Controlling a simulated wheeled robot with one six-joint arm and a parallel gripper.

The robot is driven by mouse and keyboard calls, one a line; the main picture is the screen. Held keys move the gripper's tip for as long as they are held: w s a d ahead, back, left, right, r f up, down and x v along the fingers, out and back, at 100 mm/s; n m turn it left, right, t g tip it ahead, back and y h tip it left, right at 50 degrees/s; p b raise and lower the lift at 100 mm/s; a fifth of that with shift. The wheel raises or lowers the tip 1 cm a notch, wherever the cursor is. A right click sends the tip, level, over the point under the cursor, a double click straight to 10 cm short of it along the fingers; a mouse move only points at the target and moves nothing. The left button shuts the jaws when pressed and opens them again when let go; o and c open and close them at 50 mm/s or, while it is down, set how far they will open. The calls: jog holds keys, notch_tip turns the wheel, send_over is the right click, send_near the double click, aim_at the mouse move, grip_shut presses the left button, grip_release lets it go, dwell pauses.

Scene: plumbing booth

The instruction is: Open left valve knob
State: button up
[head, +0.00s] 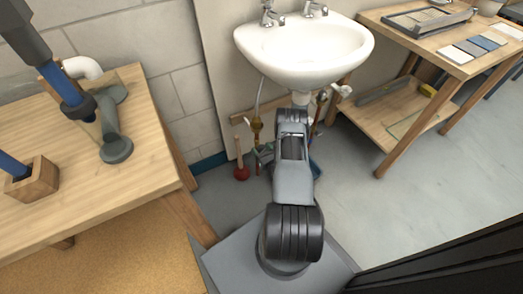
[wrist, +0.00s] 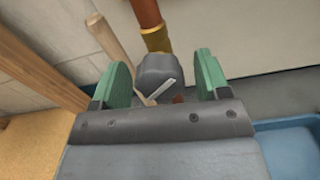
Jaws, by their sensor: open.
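The left valve is a brass fitting (head: 257,131) low on the wall under the left of the sink; my arm partly covers the area beside it. In the wrist view a grey faceted knob (wrist: 160,70) sits at the end of a brass collar (wrist: 156,39) on a copper pipe. My gripper (wrist: 162,72) is open, with one green finger on each side of this knob. A gap shows between the knob and both fingers. How deep the knob lies between them I cannot tell. In the head view my gripper is mostly hidden by my arm.
A red plunger (head: 241,172) stands at the left of the valve; its wooden handle (wrist: 110,43) is close to the left finger. The white sink (head: 303,55) is above. A wooden bench (head: 150,160) stands at left, a shelved table (head: 400,112) at right. A blue bin (wrist: 290,145) is at lower right.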

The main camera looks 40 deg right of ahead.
jog(key=c, duration=0.9)
jog(key=n+b, duration=0.1)
jog(key=n, duration=0.3)
jog(key=shift+n, duration=0.3)
jog(key=shift+n+b, duration=0.3)
jog(key=shift+n, duration=1.9)
jog(key=o, duration=0.9)
